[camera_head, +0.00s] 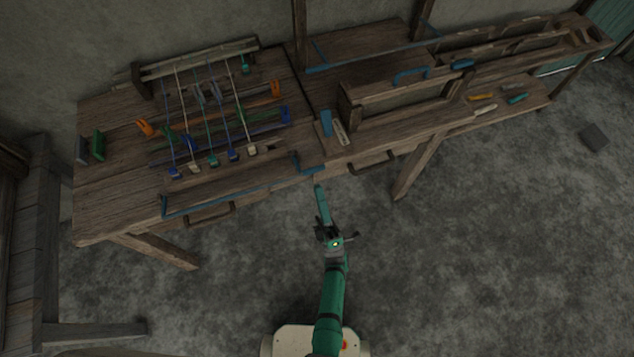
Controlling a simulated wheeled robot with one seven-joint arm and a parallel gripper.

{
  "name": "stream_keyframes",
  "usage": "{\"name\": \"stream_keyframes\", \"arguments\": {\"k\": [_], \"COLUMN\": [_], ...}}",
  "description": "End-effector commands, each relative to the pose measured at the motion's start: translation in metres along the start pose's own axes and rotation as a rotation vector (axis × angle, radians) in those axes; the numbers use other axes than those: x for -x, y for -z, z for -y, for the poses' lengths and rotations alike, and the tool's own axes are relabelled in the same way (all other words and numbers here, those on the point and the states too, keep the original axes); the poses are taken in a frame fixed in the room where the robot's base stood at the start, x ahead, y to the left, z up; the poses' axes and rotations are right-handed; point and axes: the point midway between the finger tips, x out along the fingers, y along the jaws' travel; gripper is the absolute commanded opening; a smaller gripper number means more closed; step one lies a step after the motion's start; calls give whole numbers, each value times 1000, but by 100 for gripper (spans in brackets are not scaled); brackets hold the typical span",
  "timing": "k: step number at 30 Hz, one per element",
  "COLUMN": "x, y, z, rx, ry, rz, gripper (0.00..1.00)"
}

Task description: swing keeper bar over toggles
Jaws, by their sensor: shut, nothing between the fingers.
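Several cords run forward across the loom at left and end in small blue, white and teal toggles; one teal toggle (213,160) is near the middle of the row. A thin blue bar (230,185), which looks like the keeper bar, lies along the front of the table, in front of the toggles and apart from them. My gripper (319,190) is shut and empty. It appears just beyond the table's front edge, right of the bar and below the bracket; its height is unclear.
A wooden frame (405,105) with a blue handle (411,74) stands right of the loom. A drawer handle (210,216) juts from the front.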

Motion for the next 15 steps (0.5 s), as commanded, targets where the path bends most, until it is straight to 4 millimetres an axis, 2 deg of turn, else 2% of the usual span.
{"name": "stream_keyframes", "arguments": {"k": [6, 15], "x": [-29, -39], "y": [0, 0], "z": [0, 0], "rx": [-1, -1], "ry": [0, 1], "rz": [-1, 1], "gripper": [0, 0]}}
